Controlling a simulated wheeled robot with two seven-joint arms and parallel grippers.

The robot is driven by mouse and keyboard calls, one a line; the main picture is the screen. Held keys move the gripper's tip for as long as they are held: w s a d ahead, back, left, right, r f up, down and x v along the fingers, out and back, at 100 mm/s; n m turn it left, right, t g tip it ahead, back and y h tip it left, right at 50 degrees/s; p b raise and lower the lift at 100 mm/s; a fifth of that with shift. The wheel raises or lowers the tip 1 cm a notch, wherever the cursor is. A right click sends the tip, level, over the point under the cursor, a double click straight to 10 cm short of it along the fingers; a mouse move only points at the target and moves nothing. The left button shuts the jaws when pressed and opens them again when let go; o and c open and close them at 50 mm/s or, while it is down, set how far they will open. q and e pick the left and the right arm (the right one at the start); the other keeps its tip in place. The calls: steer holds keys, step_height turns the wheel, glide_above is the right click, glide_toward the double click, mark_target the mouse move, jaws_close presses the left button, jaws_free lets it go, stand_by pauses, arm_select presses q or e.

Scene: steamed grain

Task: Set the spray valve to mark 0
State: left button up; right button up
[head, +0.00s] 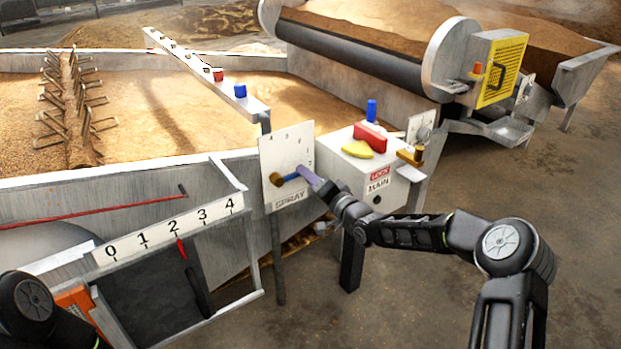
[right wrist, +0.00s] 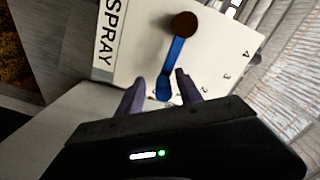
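The spray valve is a white plate (head: 284,150) labelled SPRAY, with a blue lever (head: 289,177) and a round brown end (head: 276,179). In the right wrist view the blue lever (right wrist: 174,65) runs down from the brown end (right wrist: 184,24) toward my gripper. Marks 4, 3 and 2 show at the plate's right; the mark at the lever's tip is partly hidden, so I cannot read its setting. My right gripper (head: 309,176) is at the lever's free end. In the wrist view its fingers (right wrist: 160,85) stand apart on either side of the tip. My left gripper is out of view.
Just right of the plate is a grey box (head: 368,180) with LOCK and MAIN labels and red, yellow and blue parts. A gate scale (head: 170,228) marked 0 to 4 is at lower left. The grain trough (head: 130,170) lies behind. Open floor (head: 570,210) is at right.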

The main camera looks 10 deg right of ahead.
steer(key=shift+r, duration=0.1)
steer(key=shift+s+d, duration=0.15)
steer(key=shift+s, duration=0.25)
steer(key=p+v, duration=0.2)
steer(key=v, duration=0.5)
